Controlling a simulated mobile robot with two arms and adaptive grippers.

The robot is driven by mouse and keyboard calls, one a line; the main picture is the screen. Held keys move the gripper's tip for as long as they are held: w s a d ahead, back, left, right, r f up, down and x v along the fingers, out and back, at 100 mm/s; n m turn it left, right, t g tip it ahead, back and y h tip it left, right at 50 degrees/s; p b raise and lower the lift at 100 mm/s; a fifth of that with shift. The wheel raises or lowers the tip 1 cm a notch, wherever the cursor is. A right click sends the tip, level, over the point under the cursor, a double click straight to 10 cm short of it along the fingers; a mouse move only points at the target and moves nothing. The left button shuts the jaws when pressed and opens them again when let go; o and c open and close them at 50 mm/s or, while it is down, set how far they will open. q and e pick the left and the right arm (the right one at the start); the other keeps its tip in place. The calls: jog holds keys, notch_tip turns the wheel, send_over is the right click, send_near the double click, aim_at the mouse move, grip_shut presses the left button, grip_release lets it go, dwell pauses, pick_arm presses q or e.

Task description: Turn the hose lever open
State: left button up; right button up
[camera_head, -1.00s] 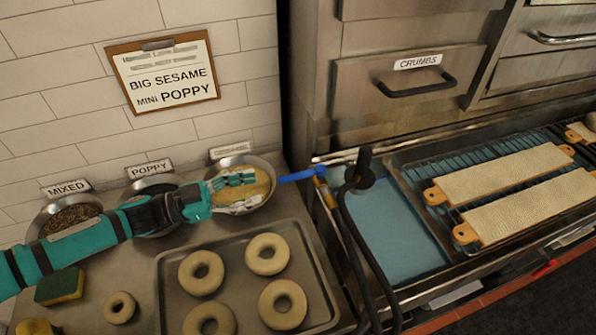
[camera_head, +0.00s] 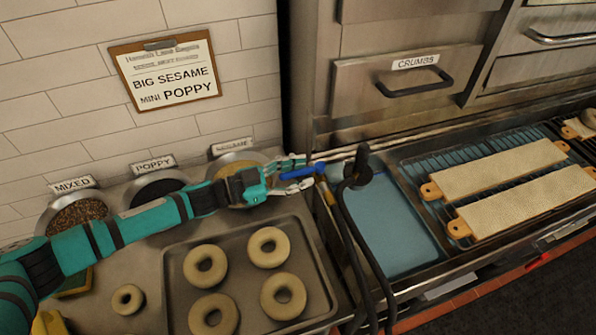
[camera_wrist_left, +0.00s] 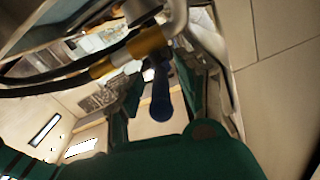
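The blue hose lever (camera_head: 300,171) sticks out leftward from a brass valve (camera_head: 327,192) at the left edge of the blue-bottomed basin. My left gripper (camera_head: 306,173) reaches in from the left, with its fingers spread on either side of the lever. In the left wrist view the blue lever (camera_wrist_left: 161,92) points toward the camera between the two fingers, with visible gaps beside it. The brass valve (camera_wrist_left: 146,43) and black hose (camera_wrist_left: 45,84) lie beyond it. Whether a finger touches the lever is not clear. My right gripper is not in view.
A tray (camera_head: 180,263) of bagels lies below my left arm. Bowls of mixed (camera_head: 75,214), poppy and sesame toppings line the wall. The black hose (camera_head: 352,235) loops beside the basin (camera_head: 398,235). Bagel boards (camera_head: 498,170) rest at right.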

pick_arm(q)
grip_shut()
